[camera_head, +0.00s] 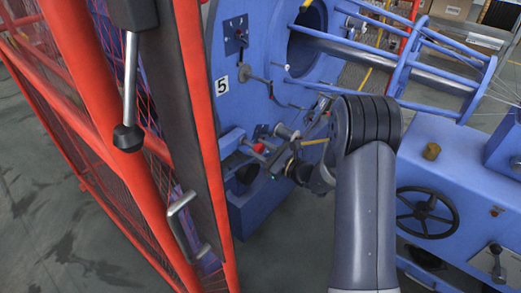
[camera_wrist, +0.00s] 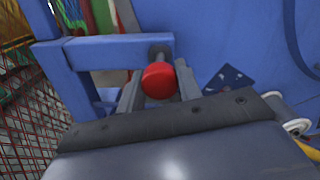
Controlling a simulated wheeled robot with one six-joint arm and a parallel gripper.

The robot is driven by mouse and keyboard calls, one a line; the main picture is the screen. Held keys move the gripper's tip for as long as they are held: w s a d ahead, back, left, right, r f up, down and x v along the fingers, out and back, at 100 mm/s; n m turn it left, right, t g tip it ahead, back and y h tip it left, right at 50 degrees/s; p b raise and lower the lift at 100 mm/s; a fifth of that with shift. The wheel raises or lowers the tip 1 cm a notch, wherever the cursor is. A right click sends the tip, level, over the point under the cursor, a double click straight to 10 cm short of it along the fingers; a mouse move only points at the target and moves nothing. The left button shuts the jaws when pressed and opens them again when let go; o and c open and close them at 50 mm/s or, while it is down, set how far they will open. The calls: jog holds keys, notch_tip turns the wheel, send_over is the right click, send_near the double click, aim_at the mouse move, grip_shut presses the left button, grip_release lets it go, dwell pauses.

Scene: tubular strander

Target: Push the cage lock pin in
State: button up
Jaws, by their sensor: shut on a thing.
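The cage lock pin has a round red knob (camera_wrist: 158,80) on a dark stem, which passes into a blue bracket (camera_wrist: 118,52) in the wrist view. My gripper (camera_wrist: 160,92) has its two grey fingers on either side of the red knob, shut on it. In the head view the small red knob (camera_head: 258,148) shows beside the blue machine housing, with my gripper (camera_head: 268,160) at it. How deep the pin sits in the bracket cannot be told.
A red mesh guard with a dark post (camera_head: 180,90) stands close on the left. A blue housing with handwheel (camera_head: 427,212) is on the right. The blue plate marked 5 (camera_head: 222,86) and the tubular cage (camera_head: 440,75) are behind. Grey floor (camera_head: 50,200) lies outside the guard.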

aim_at(252, 145)
jog(key=shift+w+a, duration=0.1)
grip_shut()
jog(key=b+x, duration=0.2)
jog(key=x, duration=0.1)
jog(key=shift+f, duration=0.15)
jog(key=o, duration=1.1)
grip_release()
jog(key=shift+a, duration=0.1)
jog(key=shift+o, duration=0.2)
jog(key=v, duration=1)
jog(key=shift+s+d, duration=0.2)
jog(key=shift+d, duration=0.1)
